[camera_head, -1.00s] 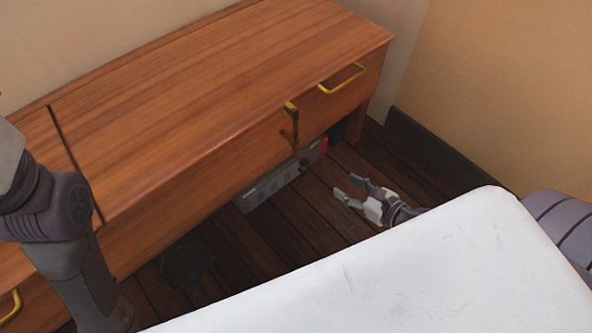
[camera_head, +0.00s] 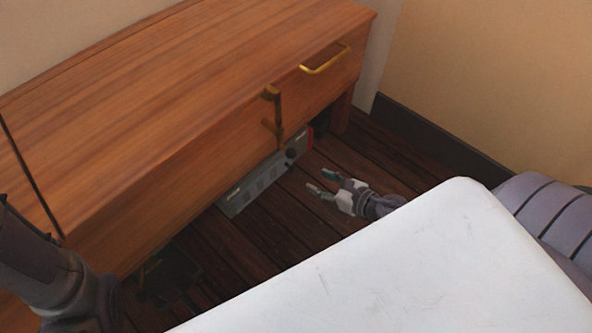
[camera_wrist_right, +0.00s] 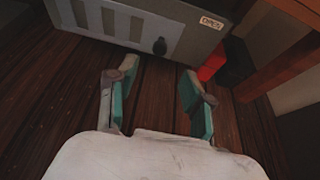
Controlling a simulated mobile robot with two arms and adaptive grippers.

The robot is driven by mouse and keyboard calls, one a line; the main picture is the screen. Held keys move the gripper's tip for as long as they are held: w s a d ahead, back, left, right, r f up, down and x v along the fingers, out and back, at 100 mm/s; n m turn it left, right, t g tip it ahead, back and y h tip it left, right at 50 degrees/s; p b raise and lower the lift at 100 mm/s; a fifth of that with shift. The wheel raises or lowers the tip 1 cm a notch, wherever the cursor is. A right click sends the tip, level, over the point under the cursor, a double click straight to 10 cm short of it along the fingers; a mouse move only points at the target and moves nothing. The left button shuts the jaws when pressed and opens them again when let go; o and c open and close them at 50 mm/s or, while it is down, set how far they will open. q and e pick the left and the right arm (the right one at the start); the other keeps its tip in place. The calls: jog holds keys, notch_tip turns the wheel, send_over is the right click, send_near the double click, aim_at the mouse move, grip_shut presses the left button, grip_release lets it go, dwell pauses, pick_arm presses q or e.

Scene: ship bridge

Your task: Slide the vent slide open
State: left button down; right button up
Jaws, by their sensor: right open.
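The vent slide is a grey slotted panel (camera_head: 252,187) low under the wooden cabinet, just above the floor. It has a dark round knob (camera_head: 291,153) near its right end. In the wrist view the knob lies ahead, between the lines of the two fingers (camera_wrist_right: 157,85), not touched. My left gripper is out of view.
The wooden cabinet (camera_head: 190,85) overhangs the panel, with brass handles (camera_head: 325,60) on its front. A red part (camera_wrist_right: 212,63) and a black box (camera_wrist_right: 236,62) stand right of the panel. A dark object (camera_head: 170,275) lies under the cabinet. The floor before the panel is clear.

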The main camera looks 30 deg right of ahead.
aim_at(294, 169)
jog(key=b+x, duration=0.2)
jog(key=x, duration=0.8)
grip_shut()
